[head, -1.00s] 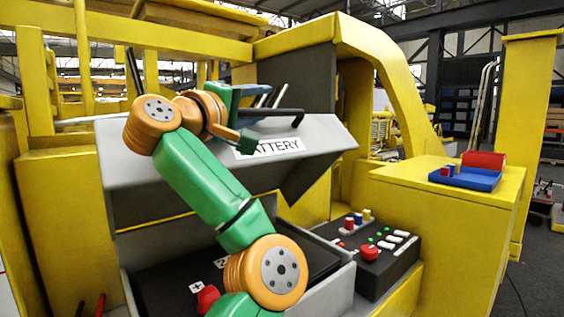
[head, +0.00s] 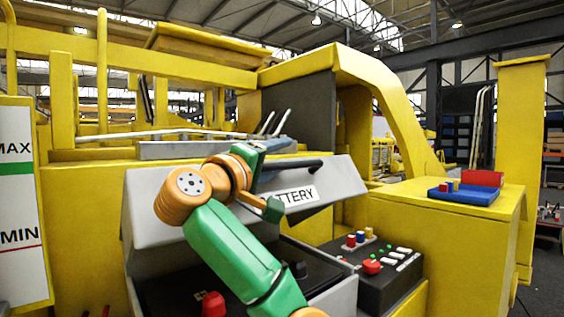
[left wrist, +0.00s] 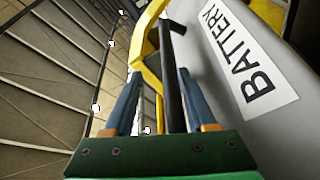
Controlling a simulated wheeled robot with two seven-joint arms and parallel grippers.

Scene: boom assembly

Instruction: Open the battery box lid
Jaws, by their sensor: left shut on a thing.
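The grey battery box lid (head: 331,185) is tilted up over the box, with its white BATTERY label (head: 296,197) facing me. The label is also large in the left wrist view (left wrist: 250,60). A black bar handle (head: 302,165) runs along the lid above the label. My left gripper (head: 284,165) is shut on this handle. In the left wrist view the handle (left wrist: 170,85) lies between its two blue fingers. Below the lid, the dark battery (head: 170,295) with a red terminal (head: 213,303) shows, partly hidden by my left arm. My right gripper is not in view.
A black control panel (head: 385,270) with buttons stands right of the box. A blue tray (head: 463,194) sits on the yellow cabinet (head: 440,225). A MAX/MIN gauge (head: 20,200) is at the left. Yellow frame beams (head: 210,62) rise behind.

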